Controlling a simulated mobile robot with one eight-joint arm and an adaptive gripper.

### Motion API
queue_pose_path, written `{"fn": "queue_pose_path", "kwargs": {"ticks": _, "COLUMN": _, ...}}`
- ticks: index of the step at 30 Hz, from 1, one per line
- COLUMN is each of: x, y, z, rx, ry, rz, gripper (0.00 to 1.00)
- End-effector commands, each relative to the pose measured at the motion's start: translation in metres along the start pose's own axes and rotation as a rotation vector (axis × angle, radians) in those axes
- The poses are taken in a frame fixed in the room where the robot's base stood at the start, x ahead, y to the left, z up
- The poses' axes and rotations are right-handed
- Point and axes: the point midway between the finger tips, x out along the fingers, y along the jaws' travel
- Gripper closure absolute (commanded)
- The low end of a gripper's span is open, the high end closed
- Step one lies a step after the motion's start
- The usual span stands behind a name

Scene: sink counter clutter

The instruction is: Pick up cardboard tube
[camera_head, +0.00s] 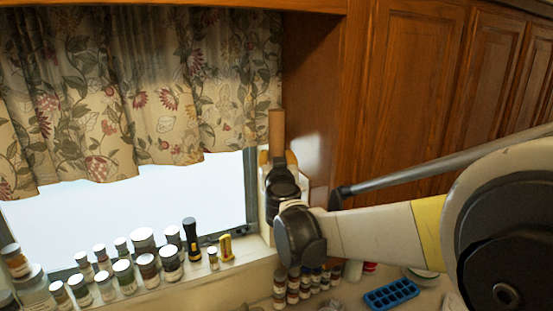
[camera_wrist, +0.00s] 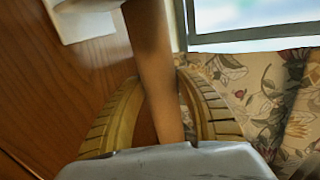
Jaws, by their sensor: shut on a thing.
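The cardboard tube (camera_head: 276,130) is a long brown cylinder. In the head view it stands upright above my gripper (camera_head: 278,160), in front of the window's right edge. In the wrist view the tube (camera_wrist: 155,70) runs from the top edge down between the two ribbed yellow fingers of my gripper (camera_wrist: 160,110). My gripper is shut on the tube. The tube's lower part is hidden by my gripper in the head view.
Several jars (camera_head: 123,272) and a black flashlight (camera_head: 190,238) line the windowsill on the left. A floral curtain (camera_head: 130,90) hangs behind, with a wooden cabinet (camera_head: 400,80) on the right. A blue ice tray (camera_head: 391,294) and more bottles (camera_head: 293,284) sit on the counter below.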

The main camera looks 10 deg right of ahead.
Motion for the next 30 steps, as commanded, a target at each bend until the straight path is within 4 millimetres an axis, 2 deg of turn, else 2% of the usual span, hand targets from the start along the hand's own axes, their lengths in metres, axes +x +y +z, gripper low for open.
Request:
{"fn": "queue_pose_path", "kwargs": {"ticks": 12, "x": 0.0, "y": 0.0, "z": -0.059, "rx": 0.0, "ry": 0.0, "rz": 0.0, "gripper": 0.7}}
{"fn": "queue_pose_path", "kwargs": {"ticks": 18, "x": 0.0, "y": 0.0, "z": -0.082, "rx": 0.0, "ry": 0.0, "rz": 0.0, "gripper": 0.7}}
{"fn": "queue_pose_path", "kwargs": {"ticks": 24, "x": 0.0, "y": 0.0, "z": -0.092, "rx": 0.0, "ry": 0.0, "rz": 0.0, "gripper": 0.7}}
{"fn": "queue_pose_path", "kwargs": {"ticks": 30, "x": 0.0, "y": 0.0, "z": -0.092, "rx": 0.0, "ry": 0.0, "rz": 0.0, "gripper": 0.7}}
